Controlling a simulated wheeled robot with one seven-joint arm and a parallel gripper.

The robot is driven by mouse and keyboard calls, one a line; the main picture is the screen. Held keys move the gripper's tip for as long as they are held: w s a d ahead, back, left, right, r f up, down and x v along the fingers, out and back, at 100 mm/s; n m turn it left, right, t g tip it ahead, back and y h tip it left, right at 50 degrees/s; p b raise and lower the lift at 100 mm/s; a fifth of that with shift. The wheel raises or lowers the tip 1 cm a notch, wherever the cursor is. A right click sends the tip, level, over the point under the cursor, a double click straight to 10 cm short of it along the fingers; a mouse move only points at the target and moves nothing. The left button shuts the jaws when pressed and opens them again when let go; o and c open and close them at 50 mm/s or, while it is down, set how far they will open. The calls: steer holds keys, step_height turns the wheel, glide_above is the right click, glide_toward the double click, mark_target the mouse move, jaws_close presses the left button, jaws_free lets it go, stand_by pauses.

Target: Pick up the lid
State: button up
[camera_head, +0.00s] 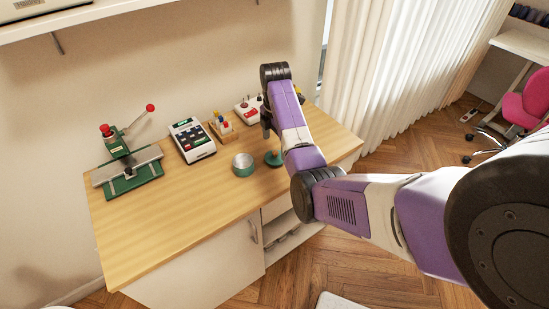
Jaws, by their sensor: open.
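A small round green lid (273,159) with a knob on top lies on the wooden table, near its right part. A round metal and green pot (243,165) stands just left of it. My gripper (267,131) hangs above the table behind the lid, apart from it. It is small and dark in this view and partly hidden by my arm. It is open, and I see nothing held in it.
A calculator (192,139), a wooden holder (222,131) and a white device with red knobs (246,108) stand along the back. A green press (129,171) stands at the left. The table's (180,213) front is clear.

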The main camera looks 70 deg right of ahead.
mark_target(275, 152)
step_height(275, 152, down, 5)
steer(key=shift+r+p, duration=0.1)
steer(key=shift+p, duration=0.2)
steer(key=c, duration=1.4)
